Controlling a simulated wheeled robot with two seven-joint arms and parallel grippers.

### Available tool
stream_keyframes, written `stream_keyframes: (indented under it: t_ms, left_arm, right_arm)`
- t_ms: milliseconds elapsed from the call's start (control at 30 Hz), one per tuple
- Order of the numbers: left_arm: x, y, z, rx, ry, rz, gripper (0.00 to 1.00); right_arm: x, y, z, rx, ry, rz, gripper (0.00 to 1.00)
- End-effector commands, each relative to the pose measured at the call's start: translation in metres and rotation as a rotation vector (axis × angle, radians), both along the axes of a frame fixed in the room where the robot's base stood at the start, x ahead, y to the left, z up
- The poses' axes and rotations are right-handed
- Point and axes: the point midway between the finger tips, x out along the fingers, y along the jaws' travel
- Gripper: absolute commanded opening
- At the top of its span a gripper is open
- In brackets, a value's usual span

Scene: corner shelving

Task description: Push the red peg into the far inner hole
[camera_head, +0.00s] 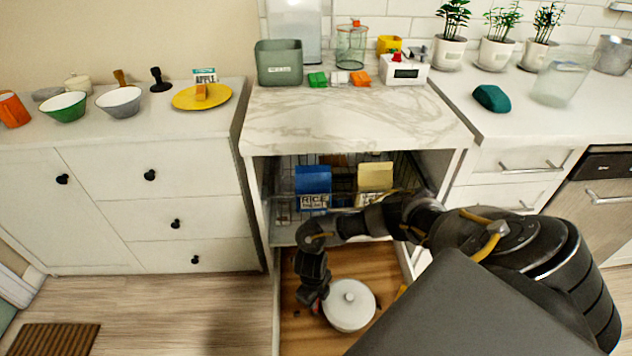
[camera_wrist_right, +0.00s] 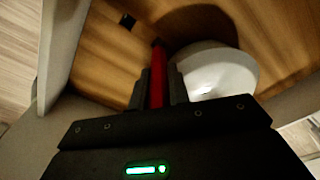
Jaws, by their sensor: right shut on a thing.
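My right gripper (camera_head: 314,299) reaches down into the open wooden-floored lower drawer (camera_head: 318,268), left of a white lidded pot. In the right wrist view, the gripper (camera_wrist_right: 159,85) is shut on the red peg (camera_wrist_right: 157,62), which points away between the fingers. The peg's tip is close to the wooden floor; I cannot tell whether it touches or enters anything. A small dark square hole (camera_wrist_right: 127,19) shows in the floor ahead and left of the peg, apart from it. My left gripper is not in view.
The white pot (camera_head: 349,314) stands close right of my right gripper; it also shows in the wrist view (camera_wrist_right: 222,76). The drawer's pale side wall (camera_wrist_right: 62,45) rises on the left. Above, a wire rack holds a blue rice box (camera_head: 313,181) and a cream box (camera_head: 375,178).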

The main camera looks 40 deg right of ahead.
Motion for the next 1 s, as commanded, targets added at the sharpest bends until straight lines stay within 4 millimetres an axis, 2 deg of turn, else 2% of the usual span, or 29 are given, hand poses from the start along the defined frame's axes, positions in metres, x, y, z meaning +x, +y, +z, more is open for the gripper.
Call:
stream_keyframes:
  t_ms: [1000]
  left_arm:
    - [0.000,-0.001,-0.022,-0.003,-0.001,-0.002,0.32]
  right_arm:
    - [0.000,0.000,-0.025,0.000,0.000,0.000,0.00]
